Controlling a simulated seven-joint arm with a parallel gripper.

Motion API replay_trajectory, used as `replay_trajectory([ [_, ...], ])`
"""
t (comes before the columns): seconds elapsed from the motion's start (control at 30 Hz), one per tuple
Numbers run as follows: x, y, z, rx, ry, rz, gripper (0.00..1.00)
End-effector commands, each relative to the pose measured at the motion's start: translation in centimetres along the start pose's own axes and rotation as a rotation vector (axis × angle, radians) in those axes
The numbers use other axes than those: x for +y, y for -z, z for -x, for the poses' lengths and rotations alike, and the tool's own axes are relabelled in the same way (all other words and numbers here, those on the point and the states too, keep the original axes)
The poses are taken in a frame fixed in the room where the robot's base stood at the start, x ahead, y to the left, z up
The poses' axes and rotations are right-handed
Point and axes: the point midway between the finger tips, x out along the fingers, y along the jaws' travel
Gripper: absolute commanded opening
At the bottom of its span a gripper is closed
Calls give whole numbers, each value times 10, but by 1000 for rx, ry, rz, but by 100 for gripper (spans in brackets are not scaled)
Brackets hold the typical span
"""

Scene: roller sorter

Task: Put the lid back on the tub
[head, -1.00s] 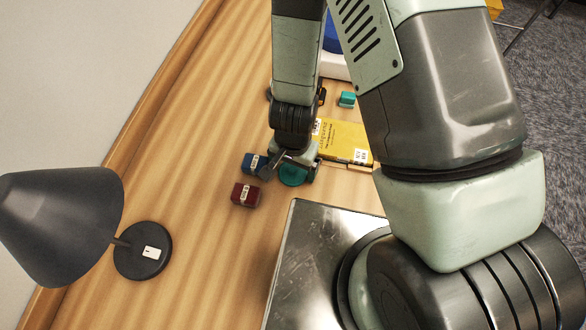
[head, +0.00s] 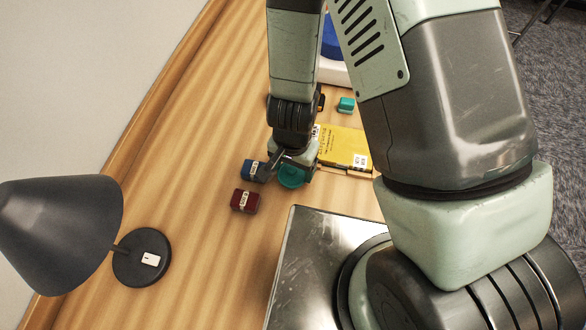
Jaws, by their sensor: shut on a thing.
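A round teal piece (head: 292,176), which looks like the lid, shows at the end of my gripper (head: 290,160) in the head view. My gripper points down over the table and is shut on this piece. The fingertips are mostly hidden by my wrist, and I cannot tell how far the piece is above the table. I cannot make out the tub for certain. It may be hidden under the teal piece or my arm.
A blue block (head: 254,171) and a dark red block (head: 245,201) lie just left of my gripper. A yellow book (head: 343,147) lies right of it, with a small teal block (head: 346,105) behind. A black lamp (head: 60,235) stands at left. The wooden table between is clear.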

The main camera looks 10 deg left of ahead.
Motion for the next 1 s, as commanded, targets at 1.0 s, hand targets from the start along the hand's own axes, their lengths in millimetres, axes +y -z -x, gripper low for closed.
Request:
replay_trajectory([
  [1.0, -106, 159, 81, 3, -1, -18, 49],
])
